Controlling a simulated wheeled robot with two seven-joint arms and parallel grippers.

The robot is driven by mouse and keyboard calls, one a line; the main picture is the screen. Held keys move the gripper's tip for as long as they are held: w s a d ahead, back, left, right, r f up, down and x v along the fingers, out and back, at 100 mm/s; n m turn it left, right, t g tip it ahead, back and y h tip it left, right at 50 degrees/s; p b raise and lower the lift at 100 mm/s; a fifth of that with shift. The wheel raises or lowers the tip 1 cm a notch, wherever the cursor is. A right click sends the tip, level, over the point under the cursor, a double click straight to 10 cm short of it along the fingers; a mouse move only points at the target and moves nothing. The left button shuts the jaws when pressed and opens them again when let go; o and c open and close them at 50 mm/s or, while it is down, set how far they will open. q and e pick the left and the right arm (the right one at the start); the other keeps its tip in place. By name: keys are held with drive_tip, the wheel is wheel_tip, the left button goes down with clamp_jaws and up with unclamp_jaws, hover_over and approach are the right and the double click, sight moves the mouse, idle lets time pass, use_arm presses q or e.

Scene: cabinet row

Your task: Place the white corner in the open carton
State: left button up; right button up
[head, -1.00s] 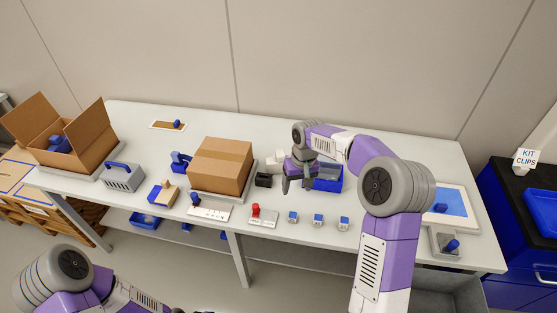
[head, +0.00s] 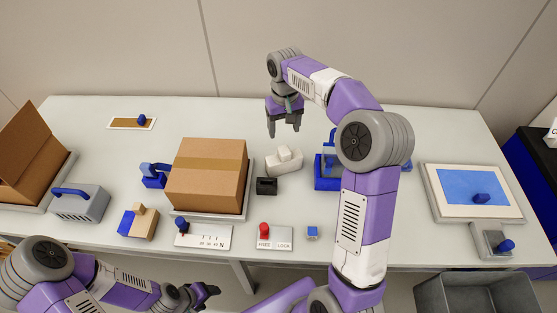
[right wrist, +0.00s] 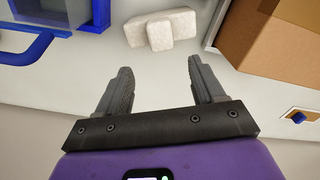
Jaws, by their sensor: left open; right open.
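The white corner (head: 284,162), a pale block with a smaller raised part, lies on the table right of the closed carton. It also shows in the right wrist view (right wrist: 160,28), beyond the fingertips. My right gripper (head: 285,128) is open and empty, behind the white corner in the head view and apart from it. The open carton (head: 28,155) stands at the far left with a flap raised; the frame edge cuts it off and its inside is hidden. My left gripper (head: 205,292) is low at the front, open, with nothing visible in it.
A closed brown carton (head: 207,172) stands between the open carton and the white corner. A grey caddy with a blue handle (head: 78,203), a black block (head: 266,186) and a blue bin (head: 328,178) are nearby. The table's back strip is mostly clear.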

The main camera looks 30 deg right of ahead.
sight(283, 146)
drive_tip(key=shift+w+f, duration=0.2)
drive_tip(key=shift+f, duration=0.35)
drive_tip(key=shift+s+f+b, duration=0.25)
drive_tip(key=shift+f+b, duration=0.4)
drive_tip(key=shift+f, duration=0.4)
wheel_tip(283, 146, down, 5)
drive_tip(key=shift+a+r+b, duration=0.1)
drive_tip(key=shift+a+b, duration=0.05)
drive_tip(key=shift+b, duration=1.05)
drive_tip(key=shift+r, duration=0.1)
clamp_jaws()
